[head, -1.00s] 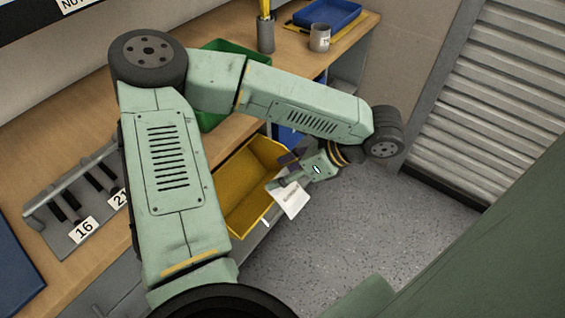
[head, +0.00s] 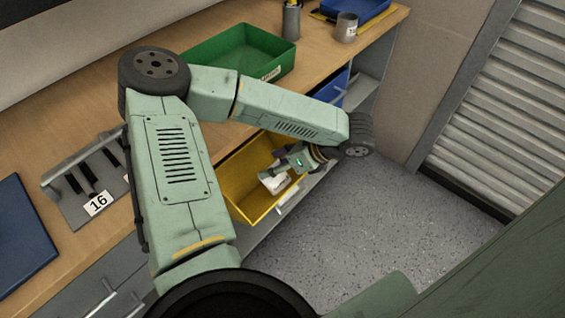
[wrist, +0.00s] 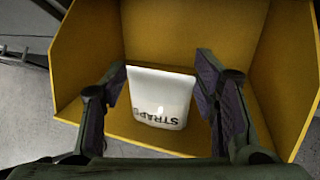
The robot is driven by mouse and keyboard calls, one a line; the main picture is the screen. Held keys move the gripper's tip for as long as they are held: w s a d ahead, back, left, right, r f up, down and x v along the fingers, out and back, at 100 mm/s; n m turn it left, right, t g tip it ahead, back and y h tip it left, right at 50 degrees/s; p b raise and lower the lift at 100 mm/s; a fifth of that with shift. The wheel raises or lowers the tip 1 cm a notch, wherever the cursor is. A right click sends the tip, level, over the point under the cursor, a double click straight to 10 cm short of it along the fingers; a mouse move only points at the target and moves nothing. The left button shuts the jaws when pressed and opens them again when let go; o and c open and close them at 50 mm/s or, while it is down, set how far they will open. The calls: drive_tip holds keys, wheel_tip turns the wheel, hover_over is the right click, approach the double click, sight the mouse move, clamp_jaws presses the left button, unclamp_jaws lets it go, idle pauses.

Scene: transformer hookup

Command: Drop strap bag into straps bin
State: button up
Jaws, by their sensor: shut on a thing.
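The strap bag (wrist: 160,100) is a small white bag marked with "STRAP" lettering, upside down in the wrist view. My gripper (wrist: 163,90) is shut on the strap bag, with one dark finger on each side of it. The bag also shows in the head view (head: 274,183), below my gripper (head: 281,172). The straps bin is a yellow open bin (head: 246,208) hanging at the bench's front edge. The bag is over the bin's opening, within its outline. I cannot tell whether the bag touches the bin floor. The bin's yellow walls (wrist: 200,25) surround the bag in the wrist view.
A green bin (head: 273,80) stands on the wooden bench, with a grey mug (head: 346,28) and a blue tray at the back. A blue bin (head: 334,88) is beside the yellow one. A rack labelled 16 (head: 97,203) is at left. The floor is clear.

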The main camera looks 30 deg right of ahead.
sight(265, 166)
drive_tip(key=shift+w+a+f+b, duration=0.1)
drive_tip(key=shift+w+a+f, duration=0.15)
drive_tip(key=shift+w+f, duration=0.45)
drive_tip(key=shift+w+a+f+b, duration=0.15)
drive_tip(key=shift+w+a+f, duration=0.1)
drive_tip(key=shift+w+f, duration=0.45)
drive_tip(key=shift+w+a+f+b, duration=0.1)
drive_tip(key=shift+w+a+f, duration=0.15)
drive_tip(key=shift+w+f, duration=0.45)
drive_tip(key=shift+s+f, duration=0.1)
drive_tip(key=shift+s, duration=0.05)
drive_tip(key=o, duration=1.5)
drive_tip(key=shift+c, duration=0.2)
drive_tip(key=shift+s+d, duration=0.1)
drive_tip(key=v, duration=1.2)
